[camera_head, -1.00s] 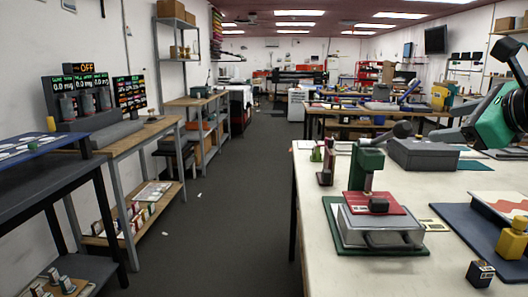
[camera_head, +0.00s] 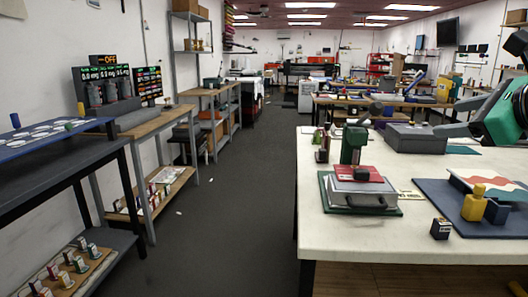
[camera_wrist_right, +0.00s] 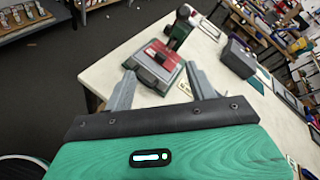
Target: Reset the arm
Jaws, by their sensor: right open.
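My right gripper (camera_wrist_right: 160,68) shows in the right wrist view with its two grey fingers spread apart and nothing between them. It hangs in the air, with the white worktable (camera_wrist_right: 118,57) beyond its fingers. In the head view my green and black right arm (camera_head: 503,112) comes in at the right edge, above the table (camera_head: 350,237); its fingertips are hard to make out there. My left gripper is in neither view.
A press with a red plate and green post (camera_head: 353,145) stands on the table, with a grey box (camera_head: 412,138) behind it. A yellow bottle (camera_head: 474,206) stands on a blue mat (camera_head: 437,196). A dark shelf (camera_head: 70,165) is at left; the aisle between is clear.

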